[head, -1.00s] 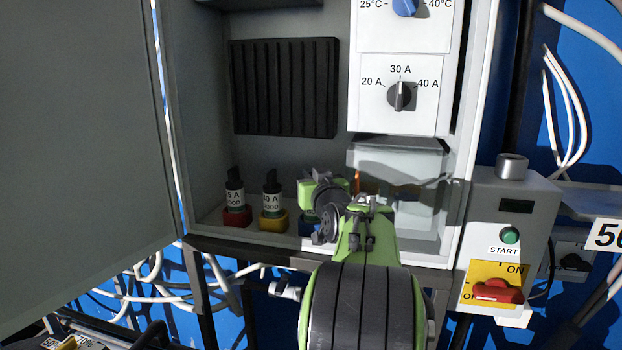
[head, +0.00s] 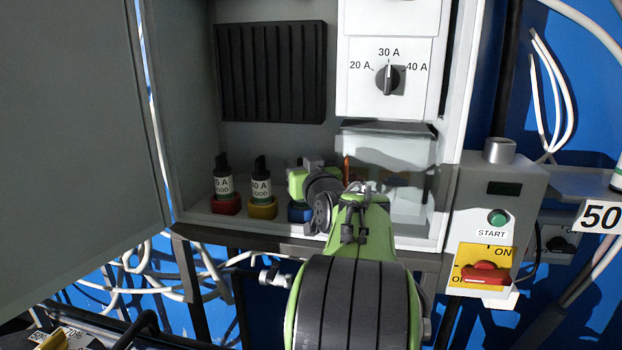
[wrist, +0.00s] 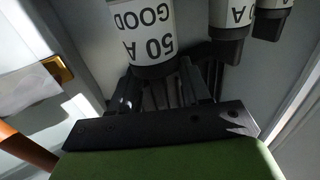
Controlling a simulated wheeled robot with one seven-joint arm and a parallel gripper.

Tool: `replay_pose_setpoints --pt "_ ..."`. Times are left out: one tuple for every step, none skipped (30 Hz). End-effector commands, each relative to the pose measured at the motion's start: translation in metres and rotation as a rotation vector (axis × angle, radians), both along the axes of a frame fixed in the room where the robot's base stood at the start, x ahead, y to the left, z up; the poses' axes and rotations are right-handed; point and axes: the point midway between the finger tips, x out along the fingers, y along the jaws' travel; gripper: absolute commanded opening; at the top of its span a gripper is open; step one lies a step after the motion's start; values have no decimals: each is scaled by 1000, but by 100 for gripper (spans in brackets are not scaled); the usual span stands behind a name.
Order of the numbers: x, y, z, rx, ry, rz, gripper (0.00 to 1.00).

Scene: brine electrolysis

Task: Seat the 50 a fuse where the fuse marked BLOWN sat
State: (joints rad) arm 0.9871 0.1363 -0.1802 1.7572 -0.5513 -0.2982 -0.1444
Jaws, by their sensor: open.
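The 50 A fuse, its white label reading 50 A GOOD, fills the top middle of the wrist view (wrist: 147,30), upside down in the picture. My gripper (wrist: 168,92) is open, with its dark fingers on either side of the fuse's black cap. In the head view my gripper (head: 312,168) is over the blue holder (head: 299,213) and hides most of what stands there. The fuse seat looks hidden, so I cannot tell how deep the fuse sits. No label reading BLOWN is legible.
Fuses marked GOOD stand in the red holder (head: 226,206) and yellow holder (head: 262,209), left of my gripper. A clear box (head: 410,215) is close on the right. The open cabinet door (head: 75,130) bounds the left.

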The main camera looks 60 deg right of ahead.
Motion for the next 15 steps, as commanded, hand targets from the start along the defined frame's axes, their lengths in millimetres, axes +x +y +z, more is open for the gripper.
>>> replay_pose_setpoints --pt "-11 8 -1 0 -4 -2 47" --pt "-18 13 -1 -2 -4 -3 47" --pt "-27 20 -1 -2 -4 -3 47" --pt "-34 25 -1 -2 -5 -4 47" --pt "-41 30 -1 -2 -5 -4 47" --pt "-51 37 -1 -2 -5 -4 47" --pt "-57 42 -2 -1 -4 -3 47" --pt "-64 47 -1 -2 -5 -4 47" --pt "-73 54 -2 -3 -5 -3 47" --pt "-79 59 -2 -2 -5 -3 47" --pt "-85 63 -2 -2 -4 -2 47" --pt "-92 69 -2 -2 -5 -2 47" --pt "-96 72 -2 -2 -4 -1 47" --pt "-100 75 -2 -1 -3 -2 47" --pt "-104 78 -2 -2 -4 -1 47"
